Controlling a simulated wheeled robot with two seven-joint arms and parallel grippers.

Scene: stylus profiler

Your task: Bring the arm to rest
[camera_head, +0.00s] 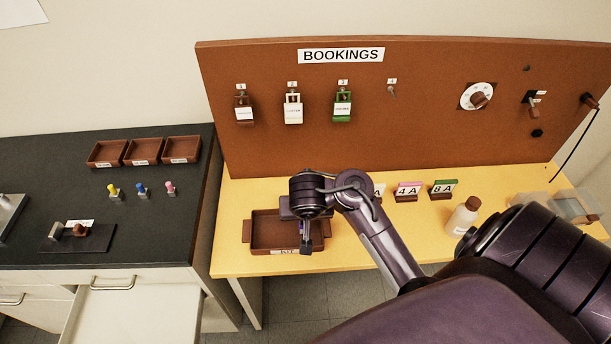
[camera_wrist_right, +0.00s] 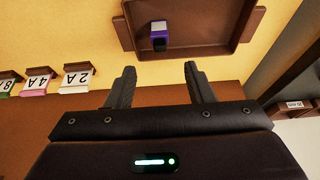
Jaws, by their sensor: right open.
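My right arm comes in from the right in the head view. Its gripper (camera_head: 306,243) points down at the right part of a brown tray (camera_head: 249,232) on the yellow table. In the right wrist view the two fingers of this gripper (camera_wrist_right: 160,82) stand wide apart with nothing between them. A small purple, white and black object (camera_wrist_right: 159,36) lies in the tray, beyond the fingertips and apart from them. In the head view the gripper and wrist mostly hide that object. My left gripper is in neither view.
The BOOKINGS board (camera_head: 430,130) rises behind the table, with several padlock-like tags and knobs. Stands marked 4 A (camera_head: 408,191) and 8 A (camera_head: 443,188) and a white bottle (camera_head: 462,216) stand right of the tray. A black counter (camera_head: 60,170) lies left.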

